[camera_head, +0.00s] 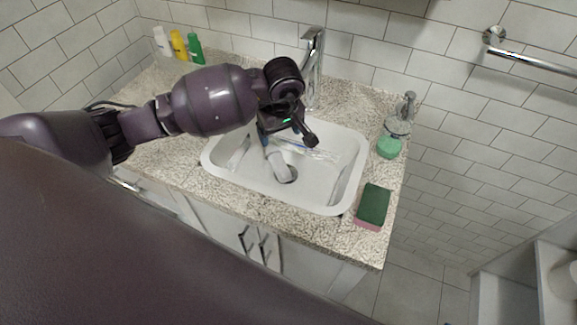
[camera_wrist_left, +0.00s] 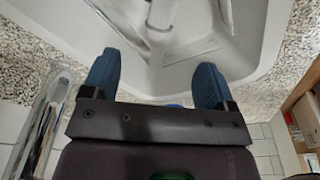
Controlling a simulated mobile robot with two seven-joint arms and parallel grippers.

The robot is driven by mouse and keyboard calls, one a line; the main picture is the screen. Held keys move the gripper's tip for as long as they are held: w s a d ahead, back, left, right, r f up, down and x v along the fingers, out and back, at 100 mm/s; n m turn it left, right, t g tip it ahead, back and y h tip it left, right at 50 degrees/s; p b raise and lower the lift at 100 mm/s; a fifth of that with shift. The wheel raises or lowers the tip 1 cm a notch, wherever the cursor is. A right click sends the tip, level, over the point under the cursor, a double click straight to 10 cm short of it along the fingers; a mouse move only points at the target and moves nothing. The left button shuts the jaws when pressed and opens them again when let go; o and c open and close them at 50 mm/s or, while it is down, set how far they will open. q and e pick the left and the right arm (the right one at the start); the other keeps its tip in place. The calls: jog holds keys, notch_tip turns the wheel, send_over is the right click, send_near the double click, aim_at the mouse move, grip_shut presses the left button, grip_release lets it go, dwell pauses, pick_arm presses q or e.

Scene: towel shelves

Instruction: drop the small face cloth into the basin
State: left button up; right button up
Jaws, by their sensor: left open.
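The white basin (camera_head: 222,167) is set into the speckled counter and fills much of the wrist view (camera_wrist_left: 262,45). My left gripper (camera_head: 288,142) hangs over the basin, near its back half. In the wrist view its two blue fingers (camera_wrist_left: 155,82) stand wide apart, with nothing seen held between them. I cannot make out a small face cloth in either view. Pale, streaky shapes show inside the basin, but I cannot tell what they are. My right gripper is not in view.
A tall chrome faucet (camera_head: 313,68) stands behind the basin, close to my left gripper. A green sponge (camera_head: 373,205) and a soap dispenser (camera_head: 398,125) are on the right of the counter. Several bottles (camera_head: 179,45) stand at the back left. A towel rail (camera_head: 535,62) is on the right wall.

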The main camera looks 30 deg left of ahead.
pick_arm(q)
notch_tip(320, 180, up, 6)
jog(key=shift+s+d, duration=0.3)
jog(key=shift+d, duration=0.05)
jog(key=shift+s, duration=0.1)
dwell(0.3)
